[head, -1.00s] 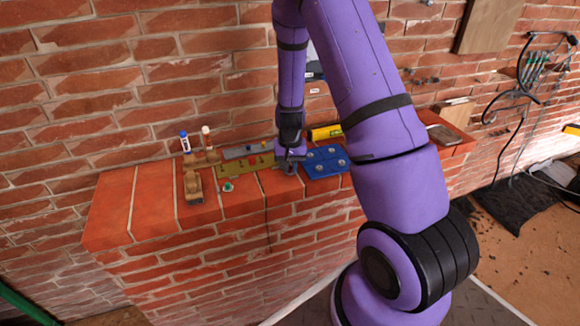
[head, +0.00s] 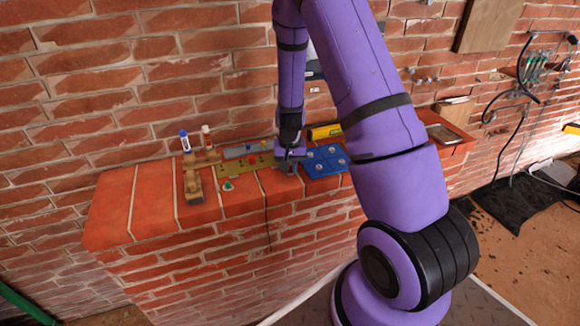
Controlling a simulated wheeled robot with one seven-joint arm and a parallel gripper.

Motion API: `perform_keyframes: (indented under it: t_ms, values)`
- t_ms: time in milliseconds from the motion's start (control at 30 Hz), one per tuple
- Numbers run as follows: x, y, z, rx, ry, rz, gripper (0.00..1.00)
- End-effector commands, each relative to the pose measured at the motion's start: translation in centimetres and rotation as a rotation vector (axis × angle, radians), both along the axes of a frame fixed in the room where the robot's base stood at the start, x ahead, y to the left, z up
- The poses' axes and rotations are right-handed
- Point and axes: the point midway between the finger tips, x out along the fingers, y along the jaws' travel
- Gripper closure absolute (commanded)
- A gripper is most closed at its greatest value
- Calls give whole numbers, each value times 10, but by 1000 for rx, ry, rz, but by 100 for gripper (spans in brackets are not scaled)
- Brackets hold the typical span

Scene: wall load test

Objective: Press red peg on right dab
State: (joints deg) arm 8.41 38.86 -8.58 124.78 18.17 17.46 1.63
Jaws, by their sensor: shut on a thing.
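My gripper (head: 290,166) is low over the brick ledge, between the olive board and the blue plate. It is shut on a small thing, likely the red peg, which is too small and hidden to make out. The blue plate (head: 316,169) lies just right of the gripper and bears several pale round dabs, including one on its right side (head: 341,161). The olive board (head: 238,169) lies left of the gripper, with small red pieces (head: 251,160) on it.
A wooden holder (head: 193,184) with a blue-capped marker (head: 185,141) stands at the left. A green piece (head: 228,185) is near the front edge of the brick ledge (head: 150,205). A yellow level (head: 325,132) lies behind the blue plate. The ledge's left end is clear.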

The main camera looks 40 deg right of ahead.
Motion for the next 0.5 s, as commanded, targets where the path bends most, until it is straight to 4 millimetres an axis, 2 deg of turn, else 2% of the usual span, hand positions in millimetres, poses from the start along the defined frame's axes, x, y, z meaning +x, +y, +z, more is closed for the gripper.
perform_keyframes:
  t_ms: [300, 333, 400, 433, 500]
  values:
    - [0, 0, -1, 1, 1, 0, 100]
    - [0, 0, -1, 1, 1, 0, 78]
    - [0, 0, -1, 1, 1, 0, 62]
    - [0, 0, -1, 1, 1, 0, 55]
    - [0, 0, 0, 1, 1, 0, 55]
